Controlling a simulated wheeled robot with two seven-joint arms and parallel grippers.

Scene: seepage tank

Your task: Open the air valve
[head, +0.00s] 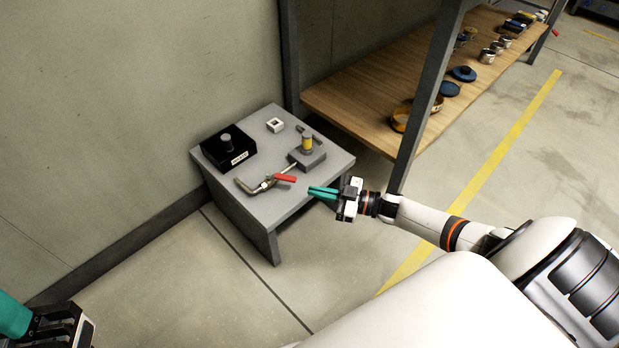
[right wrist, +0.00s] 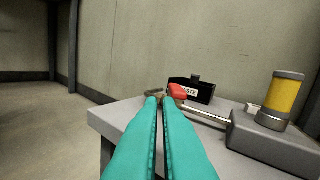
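My right gripper (head: 311,190) has teal fingers pointing at the handle from the right. They are close together with only a thin gap, empty, and look apart from the handle. My left gripper (head: 14,316) is cut off at the lower left corner, far from the table; its opening cannot be told.
The grey table (head: 320,181) also holds a black labelled box (head: 222,150), a small white square piece (head: 275,125) and a grey block with a yellow cylinder (head: 307,144). A wooden shelf (head: 365,105) with a grey post stands behind my right arm. The floor in front is clear.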

